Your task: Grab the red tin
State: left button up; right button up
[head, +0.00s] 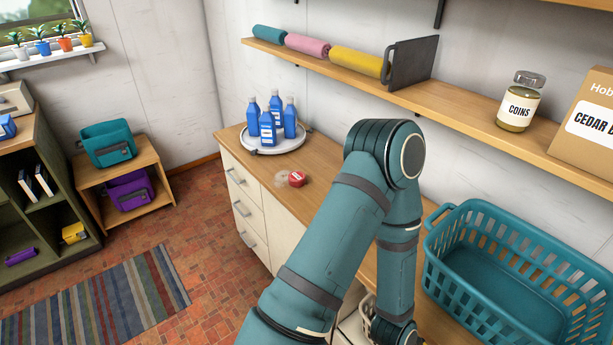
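A small red tin (297,179) with a pale label sits on the wooden counter top (335,188), in front of the round tray and left of my raised arm. A small clear, whitish object lies right beside its left side; I cannot tell whether they touch. One of my teal arms rises from the bottom middle, bends at the top and comes down over the counter to the right of the tin. Its lower end runs to the bottom edge, and no gripper fingers show. My other arm is not visible.
A round white tray (262,148) with several blue bottles (267,128) stands behind the tin. A teal laundry basket (480,270) fills the counter's right. A wall shelf (470,118) above holds rolled towels, a coins jar (519,101) and a box (590,125). Counter around the tin is mostly clear.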

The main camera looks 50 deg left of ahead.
aim_at(296, 179)
jog(key=u, duration=1.85)
jog(key=z, duration=0.95)
jog(key=i+j+z, duration=0.1)
jog(key=j+z, duration=0.95)
jog(key=j, duration=0.3)
jog(key=k+j+z, duration=0.2)
jog(key=j, duration=0.3)
jog(key=i, duration=0.1)
